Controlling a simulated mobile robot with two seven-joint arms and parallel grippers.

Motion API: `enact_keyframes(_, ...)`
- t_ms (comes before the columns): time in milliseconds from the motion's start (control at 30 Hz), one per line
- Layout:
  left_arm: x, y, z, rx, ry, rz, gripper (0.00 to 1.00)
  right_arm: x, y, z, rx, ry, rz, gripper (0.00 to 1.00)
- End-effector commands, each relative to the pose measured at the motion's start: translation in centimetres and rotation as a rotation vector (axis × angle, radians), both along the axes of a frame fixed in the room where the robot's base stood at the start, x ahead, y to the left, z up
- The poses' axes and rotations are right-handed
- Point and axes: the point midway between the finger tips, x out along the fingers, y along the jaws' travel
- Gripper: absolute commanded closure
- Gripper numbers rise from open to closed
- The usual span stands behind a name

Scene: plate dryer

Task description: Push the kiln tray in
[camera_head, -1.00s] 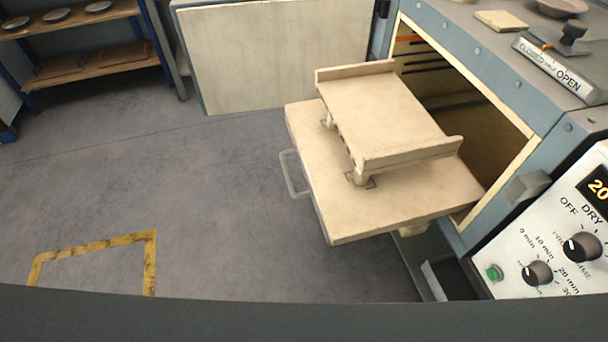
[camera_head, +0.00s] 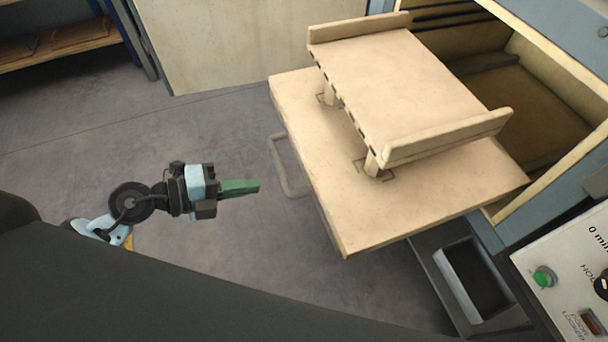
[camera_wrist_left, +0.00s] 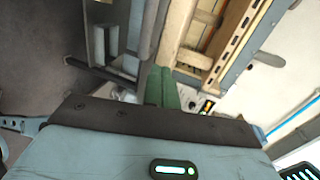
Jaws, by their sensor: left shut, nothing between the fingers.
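The kiln tray (camera_head: 330,205) is a pale, thick slab that sticks out of the open kiln (camera_head: 520,110) on the right in the head view. A raised rack (camera_head: 400,80) with two upright lips stands on it. A grey loop handle (camera_head: 283,165) is on the tray's left edge. My left gripper (camera_head: 250,187) has green fingers, shut and empty, pointing right towards the handle with a small visible gap. In the left wrist view its green fingers (camera_wrist_left: 162,88) show at the middle, close together. My right gripper is not in view.
The open pale kiln door (camera_head: 225,40) stands behind the tray. A control panel with a green button (camera_head: 544,277) is at the lower right. A grey open bin (camera_head: 470,280) sits below the tray. Wooden shelves (camera_head: 60,45) are at the far left. The floor left of the tray is clear.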

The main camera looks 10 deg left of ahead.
Motion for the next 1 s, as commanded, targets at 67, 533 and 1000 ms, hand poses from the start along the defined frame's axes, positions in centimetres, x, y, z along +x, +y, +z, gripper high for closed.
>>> enact_keyframes(67,0.2,0.2,-0.1,0.027,-0.006,-0.008,1.00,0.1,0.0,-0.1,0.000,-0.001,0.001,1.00)
enact_keyframes(533,2.1,-2.6,-1.0,0.024,-0.007,-0.007,1.00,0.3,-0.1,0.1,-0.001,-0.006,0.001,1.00)
enact_keyframes(1000,5.3,-7.4,-3.0,0.027,-0.006,-0.007,1.00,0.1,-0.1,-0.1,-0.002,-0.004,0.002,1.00)
